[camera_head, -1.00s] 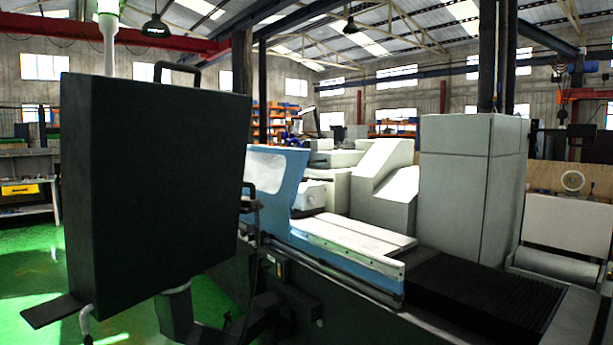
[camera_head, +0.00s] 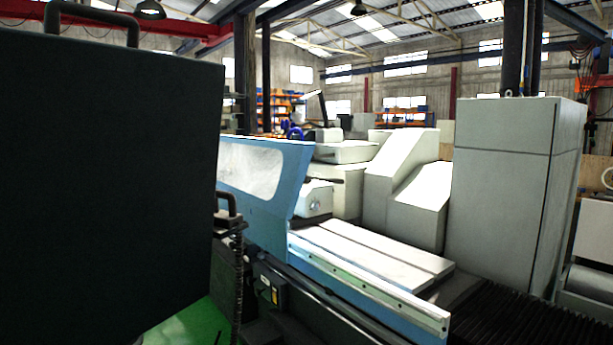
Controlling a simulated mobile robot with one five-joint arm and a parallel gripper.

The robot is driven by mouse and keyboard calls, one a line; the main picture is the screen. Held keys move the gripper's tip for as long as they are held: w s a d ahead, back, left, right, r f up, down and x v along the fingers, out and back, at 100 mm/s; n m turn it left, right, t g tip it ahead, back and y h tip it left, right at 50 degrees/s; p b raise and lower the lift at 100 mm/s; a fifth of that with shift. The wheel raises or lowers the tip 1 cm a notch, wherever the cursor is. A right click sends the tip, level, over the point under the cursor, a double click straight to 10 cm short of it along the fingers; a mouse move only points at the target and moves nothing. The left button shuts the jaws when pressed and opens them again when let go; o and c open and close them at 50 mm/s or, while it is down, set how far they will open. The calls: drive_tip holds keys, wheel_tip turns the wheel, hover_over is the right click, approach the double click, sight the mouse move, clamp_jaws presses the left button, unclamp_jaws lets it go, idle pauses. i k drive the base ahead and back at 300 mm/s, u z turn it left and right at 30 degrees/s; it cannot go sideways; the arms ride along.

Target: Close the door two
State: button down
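The cylindrical grinder fills the middle and right of the head view. A blue door panel with a clear window (camera_head: 262,178) stands upright on its near side, left of the pale work table (camera_head: 372,252). A dark handle (camera_head: 226,205) shows at the left, just beside the black box. I cannot tell which panel is door two. To the right of the blue panel the front of the table is uncovered. My gripper is not in view.
A large black box (camera_head: 105,190) with a top handle blocks the left side, very close. A tall grey cabinet (camera_head: 510,190) stands at the right, behind dark ribbed bellows (camera_head: 520,325). A little green floor (camera_head: 190,322) shows at the lower left.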

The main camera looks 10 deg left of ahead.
sight(262, 171)
drive_tip(key=u, duration=0.15)
drive_tip(key=i, duration=0.9)
drive_tip(key=u, duration=0.8)
drive_tip(key=i, duration=0.65)
drive_tip(key=u, duration=0.6)
drive_tip(key=k, duration=0.7)
drive_tip(key=u, duration=0.2)
drive_tip(key=i, duration=0.7)
drive_tip(key=z, duration=0.1)
